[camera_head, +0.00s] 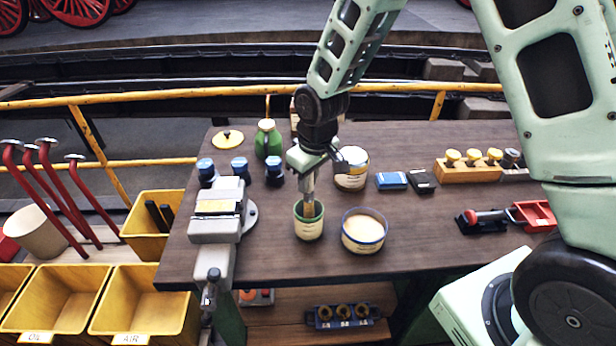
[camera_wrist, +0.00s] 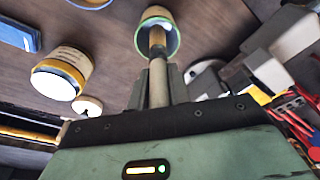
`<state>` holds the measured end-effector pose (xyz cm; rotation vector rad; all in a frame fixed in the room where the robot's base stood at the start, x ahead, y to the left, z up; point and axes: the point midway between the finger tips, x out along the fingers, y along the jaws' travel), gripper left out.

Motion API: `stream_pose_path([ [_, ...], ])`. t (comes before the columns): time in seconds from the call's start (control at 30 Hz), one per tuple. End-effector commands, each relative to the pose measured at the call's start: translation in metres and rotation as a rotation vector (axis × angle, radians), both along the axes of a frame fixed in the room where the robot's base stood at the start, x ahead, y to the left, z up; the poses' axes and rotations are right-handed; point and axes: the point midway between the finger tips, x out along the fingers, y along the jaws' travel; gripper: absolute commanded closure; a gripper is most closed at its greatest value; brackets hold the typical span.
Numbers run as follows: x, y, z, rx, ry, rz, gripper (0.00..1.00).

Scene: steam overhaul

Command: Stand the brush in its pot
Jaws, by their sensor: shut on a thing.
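The brush (camera_wrist: 157,82) is held upright in my gripper (camera_wrist: 157,88), which is shut on its handle. In the head view my gripper (camera_head: 309,172) is above the pot, and the brush (camera_head: 309,208) reaches down into the pot's mouth. The pot (camera_head: 309,229) is a small cream tub with a green rim, standing near the front middle of the bench. In the wrist view the pot (camera_wrist: 157,17) shows beyond the brush's end, with the brush tip inside the rim. Whether the brush touches the bottom is hidden.
A blue-rimmed tin (camera_head: 363,246) stands close right of the pot. A grey vise (camera_head: 217,213) is left. Another tin (camera_head: 352,183) stands just behind my gripper. A blue box (camera_head: 391,181) and a wooden rack (camera_head: 467,171) lie right.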

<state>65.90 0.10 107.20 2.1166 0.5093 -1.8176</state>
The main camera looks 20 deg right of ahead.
Motion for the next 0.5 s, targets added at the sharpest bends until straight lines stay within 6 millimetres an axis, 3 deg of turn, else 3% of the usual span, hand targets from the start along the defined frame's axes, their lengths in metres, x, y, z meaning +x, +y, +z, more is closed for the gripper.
stream_pose_path([
  [0.4, 0.0002, 0.0001, -0.0053, 0.0, -0.001, 0.0, 1.0],
  [0.43, 0.0002, 0.0001, -0.0053, 0.0, -0.001, 0.0, 0.72],
  [0.5, 0.0002, 0.0001, -0.0053, 0.0, -0.001, 0.0, 0.55],
])
